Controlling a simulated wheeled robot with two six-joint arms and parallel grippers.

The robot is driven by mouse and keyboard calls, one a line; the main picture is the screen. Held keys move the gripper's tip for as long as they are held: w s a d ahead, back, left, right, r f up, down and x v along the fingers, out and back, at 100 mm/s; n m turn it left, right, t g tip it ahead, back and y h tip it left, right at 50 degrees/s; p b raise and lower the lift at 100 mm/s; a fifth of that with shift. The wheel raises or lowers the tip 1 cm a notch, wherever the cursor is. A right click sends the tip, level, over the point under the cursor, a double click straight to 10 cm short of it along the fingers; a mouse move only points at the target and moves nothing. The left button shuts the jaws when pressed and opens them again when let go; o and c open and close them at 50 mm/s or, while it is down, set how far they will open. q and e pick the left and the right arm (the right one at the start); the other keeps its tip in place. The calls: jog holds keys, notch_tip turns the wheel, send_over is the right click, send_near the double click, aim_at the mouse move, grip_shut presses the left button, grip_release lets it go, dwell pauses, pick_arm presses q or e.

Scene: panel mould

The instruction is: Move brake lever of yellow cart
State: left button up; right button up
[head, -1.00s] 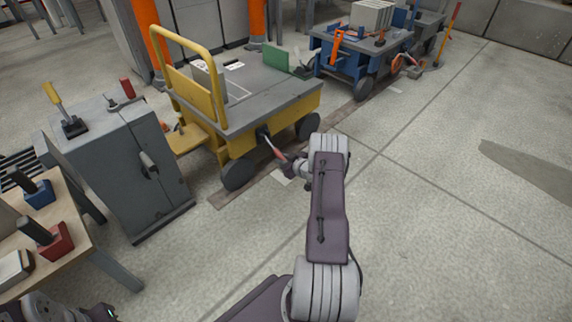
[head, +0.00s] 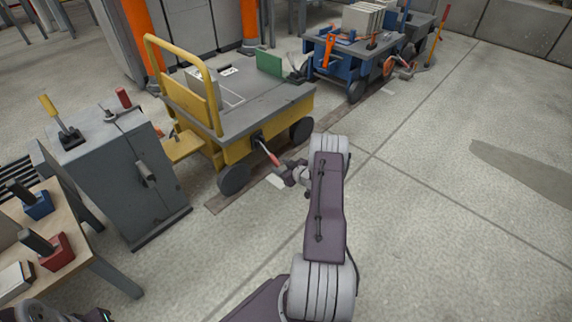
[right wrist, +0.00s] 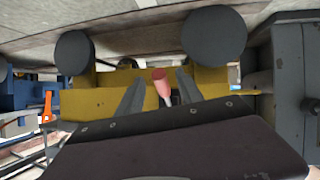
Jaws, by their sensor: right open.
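The yellow cart (head: 240,140) with a grey deck stands left of centre in the head view. Its brake lever (head: 267,154), with a pale shaft and red grip, sticks out of the near side between two dark wheels. My right gripper (head: 282,170) is at the outer end of the lever, with its fingers hard to make out there. In the right wrist view the cart (right wrist: 105,103) shows upside down. The red grip (right wrist: 161,85) lies between the two spread fingers of the open gripper (right wrist: 160,88), with visible room on both sides. My left gripper is not in view.
A grey cabinet (head: 125,185) with small levers on top stands left of the cart. A wooden bench (head: 85,245) with red and blue blocks is at the lower left. A blue cart (head: 340,62) stands behind. The floor to the right is clear.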

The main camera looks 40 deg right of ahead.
jog(key=v, duration=0.1)
jog(key=b+v, duration=0.1)
jog(key=v, duration=0.1)
jog(key=shift+s+d+f, duration=0.1)
jog(key=shift+s+f, duration=0.05)
jog(key=shift+s, duration=0.2)
pick_arm(q)
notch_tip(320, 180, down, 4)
jog(key=b, duration=0.3)
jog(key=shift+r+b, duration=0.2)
jog(key=shift+b, duration=0.2)
pick_arm(e)
jog(key=shift+s+a+r, duration=0.25)
jog(key=shift+s+r, duration=0.55)
